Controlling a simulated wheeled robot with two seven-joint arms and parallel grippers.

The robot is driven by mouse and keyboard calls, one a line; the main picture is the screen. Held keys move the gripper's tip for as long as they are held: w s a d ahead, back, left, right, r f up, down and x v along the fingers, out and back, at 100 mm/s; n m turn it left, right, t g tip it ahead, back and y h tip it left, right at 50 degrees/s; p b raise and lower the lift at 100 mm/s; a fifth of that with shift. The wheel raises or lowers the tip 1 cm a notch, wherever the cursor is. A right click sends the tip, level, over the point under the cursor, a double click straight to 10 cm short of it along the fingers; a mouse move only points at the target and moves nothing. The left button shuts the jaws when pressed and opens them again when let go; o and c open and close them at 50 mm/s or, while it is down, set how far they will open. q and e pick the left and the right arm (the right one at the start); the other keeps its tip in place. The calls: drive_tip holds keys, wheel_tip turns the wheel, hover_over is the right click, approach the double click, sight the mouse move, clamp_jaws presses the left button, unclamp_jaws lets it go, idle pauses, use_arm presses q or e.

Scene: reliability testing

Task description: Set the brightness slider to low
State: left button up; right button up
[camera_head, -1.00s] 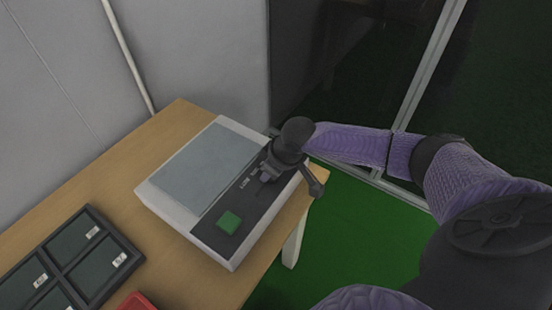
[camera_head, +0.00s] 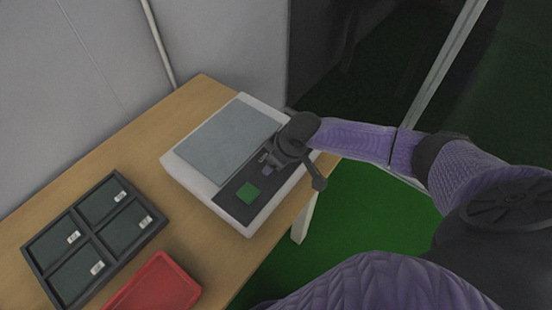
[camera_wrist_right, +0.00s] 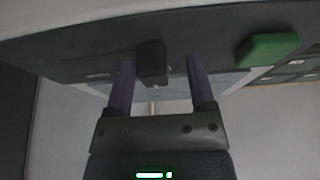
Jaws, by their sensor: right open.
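The white device (camera_head: 180,168) with a grey screen (camera_head: 225,140) stands on the wooden table. Its dark control strip carries a green button (camera_head: 247,194) and the slider, which my right gripper mostly hides in the head view. In the right wrist view the slider's black knob (camera_wrist_right: 151,64) stands between the two fingers of my right gripper (camera_wrist_right: 158,75), with a gap on each side. The right gripper is open and its fingers are around the knob. In the head view my right gripper (camera_head: 272,158) is over the strip's far part. My left gripper is not in view.
A black tray (camera_head: 98,228) with several green compartments and small labels lies at the left on the table (camera_head: 190,245). A red tray (camera_head: 160,288) is in front of it. A wall stands behind the table, and green floor lies to the right.

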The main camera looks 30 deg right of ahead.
drive_tip(key=p+v, duration=0.4)
drive_tip(key=v, duration=0.6)
drive_tip(key=shift+f, duration=0.1)
